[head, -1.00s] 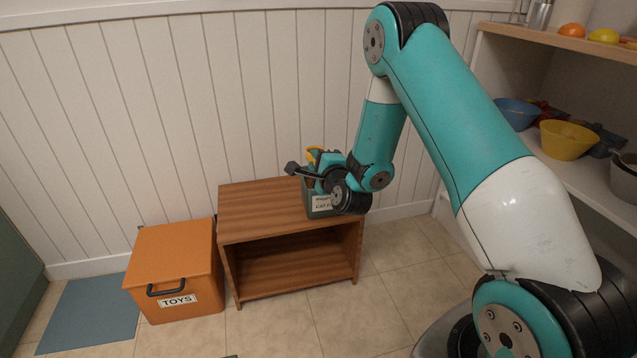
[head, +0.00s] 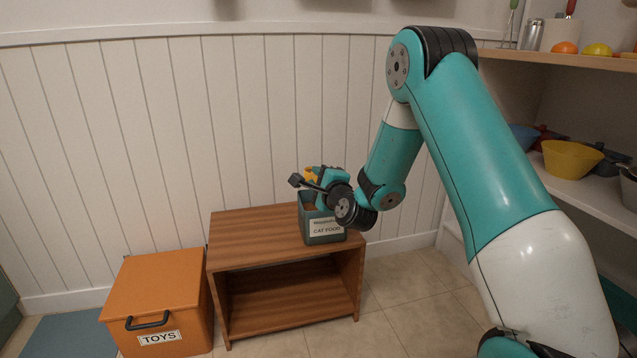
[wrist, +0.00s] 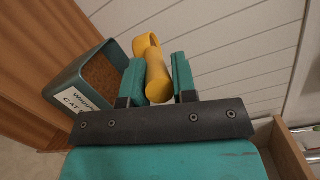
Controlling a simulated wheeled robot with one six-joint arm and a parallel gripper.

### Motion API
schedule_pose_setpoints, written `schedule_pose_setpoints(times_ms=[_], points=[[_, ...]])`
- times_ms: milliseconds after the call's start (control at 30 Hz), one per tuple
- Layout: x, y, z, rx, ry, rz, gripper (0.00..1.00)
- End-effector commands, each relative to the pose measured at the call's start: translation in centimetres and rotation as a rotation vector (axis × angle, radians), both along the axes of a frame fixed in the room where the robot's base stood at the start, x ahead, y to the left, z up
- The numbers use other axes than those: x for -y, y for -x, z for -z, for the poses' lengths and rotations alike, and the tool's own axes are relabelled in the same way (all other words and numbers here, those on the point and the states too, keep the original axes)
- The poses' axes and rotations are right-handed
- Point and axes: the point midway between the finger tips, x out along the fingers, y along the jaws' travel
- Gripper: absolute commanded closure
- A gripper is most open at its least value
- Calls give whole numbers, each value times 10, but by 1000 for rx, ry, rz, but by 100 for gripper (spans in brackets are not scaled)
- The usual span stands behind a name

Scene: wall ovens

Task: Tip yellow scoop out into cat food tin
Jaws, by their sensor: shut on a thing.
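The cat food tin (head: 325,229) is a grey-green square container with a white "CAT FOOD" label, upright on a low wooden shelf unit. In the wrist view the tin (wrist: 70,76) is at the left, open and holding brown food. My gripper (wrist: 159,80) is shut on the handle of the yellow scoop (wrist: 146,45). The scoop's head points away from my gripper, to the right of the tin's rim in that view. What the scoop holds is not visible. In the head view my gripper (head: 318,182) is above the tin, with a bit of yellow scoop (head: 309,174) showing.
The wooden unit (head: 250,235) stands against a white panelled wall (head: 150,130). An orange toy box (head: 158,290) is to its left. Shelves at the right hold a yellow bowl (head: 571,159) and other kitchen things. The unit's top left of the tin is clear.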

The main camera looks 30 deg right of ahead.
Motion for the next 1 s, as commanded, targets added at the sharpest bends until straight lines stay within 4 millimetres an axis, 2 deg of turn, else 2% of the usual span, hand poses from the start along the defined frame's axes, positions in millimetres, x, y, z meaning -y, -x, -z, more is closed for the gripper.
schedule_pose_setpoints(times_ms=[33, 1000], points=[[0, 0, 5, 4, -7, 0, 98], [5, 2, 40, 86, -175, 0, 98]])
